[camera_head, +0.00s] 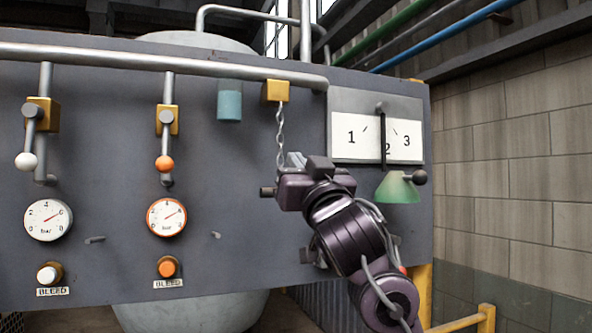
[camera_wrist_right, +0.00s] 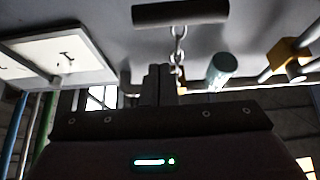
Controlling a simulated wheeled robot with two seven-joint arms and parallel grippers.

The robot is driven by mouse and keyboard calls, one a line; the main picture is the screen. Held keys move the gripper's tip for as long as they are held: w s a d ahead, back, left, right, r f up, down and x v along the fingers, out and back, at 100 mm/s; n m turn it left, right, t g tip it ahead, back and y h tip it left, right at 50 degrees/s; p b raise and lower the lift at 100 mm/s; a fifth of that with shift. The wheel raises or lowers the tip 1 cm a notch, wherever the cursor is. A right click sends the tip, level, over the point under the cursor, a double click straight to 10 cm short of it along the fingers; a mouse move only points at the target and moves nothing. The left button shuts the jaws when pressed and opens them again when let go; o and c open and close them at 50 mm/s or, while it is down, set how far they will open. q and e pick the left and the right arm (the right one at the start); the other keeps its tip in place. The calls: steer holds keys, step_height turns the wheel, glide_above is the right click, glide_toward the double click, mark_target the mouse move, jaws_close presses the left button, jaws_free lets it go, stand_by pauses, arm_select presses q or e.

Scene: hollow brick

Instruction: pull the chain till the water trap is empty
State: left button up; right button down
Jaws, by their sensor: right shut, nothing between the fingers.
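The chain (camera_head: 280,125) hangs from a brass block (camera_head: 276,91) on the grey panel. A dark crossbar handle (camera_wrist_right: 180,13) is on the chain's lower end; its left end shows past my gripper in the head view (camera_head: 267,191). A teal cylinder (camera_head: 229,100), which seems to be the water trap, is left of the brass block; its water level cannot be made out. My right gripper (camera_head: 295,160) is at the chain's lower end, in front of the panel. Its fingers (camera_wrist_right: 160,82) are shut and empty, apart from the handle in the wrist view. My left gripper is not in view.
Two valves with a white ball (camera_head: 26,161) and an orange ball (camera_head: 164,163) stand left, above gauges (camera_head: 48,220) and bleed knobs. A 1-2-3 dial plate (camera_head: 350,135) and a green cone (camera_head: 397,188) are right of the chain. A pipe (camera_head: 130,56) crosses above.

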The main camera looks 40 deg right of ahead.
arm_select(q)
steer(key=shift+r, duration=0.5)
arm_select(e)
steer(key=shift+w+d+f, duration=0.1)
steer(key=shift+w+f, duration=0.15)
steer(key=shift+f, duration=0.7)
steer(key=shift+w+f, duration=0.2)
steer(key=shift+f, duration=0.75)
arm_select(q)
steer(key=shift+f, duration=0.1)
